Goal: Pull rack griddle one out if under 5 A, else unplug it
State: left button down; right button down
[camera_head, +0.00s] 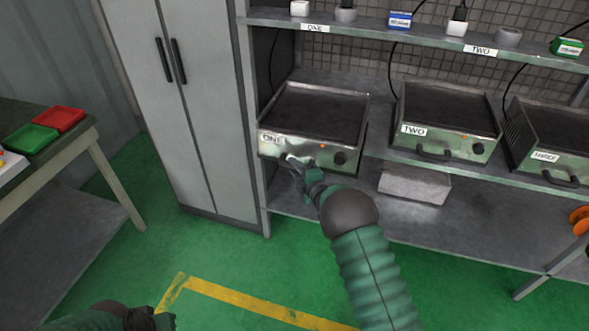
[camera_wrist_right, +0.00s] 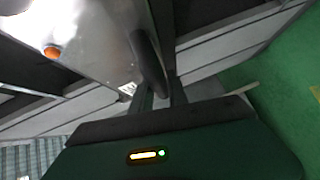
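Griddle one (camera_head: 318,112), a steel box with a dark top and an ONE label (camera_head: 270,138), sits at the left end of the rack shelf. An orange light on its front also shows in the wrist view (camera_wrist_right: 52,51). My right gripper (camera_head: 297,163) is at its front handle. In the wrist view the right gripper's fingers (camera_wrist_right: 162,92) lie on either side of the black handle (camera_wrist_right: 148,62); whether they grip it is unclear. A blue meter (camera_head: 399,20) and white plug block (camera_head: 299,8) stand above; the reading is illegible. My left gripper (camera_head: 150,318) is partly cut off.
Griddle two (camera_head: 448,112) and a third griddle (camera_head: 555,140) stand to the right. A grey block (camera_head: 414,185) lies on the lower shelf. A locker (camera_head: 190,100) adjoins the rack's left side. A table with red (camera_head: 58,119) and green trays (camera_head: 31,138) is at left.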

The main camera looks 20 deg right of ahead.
jog(key=c, duration=1.3)
grip_release()
jog(key=shift+s+f, duration=0.1)
jog(key=shift+f, duration=0.15)
jog(key=shift+r, duration=0.1)
jog(key=p+v, duration=0.1)
jog(key=v, duration=1.5)
jog(key=shift+s, duration=0.4)
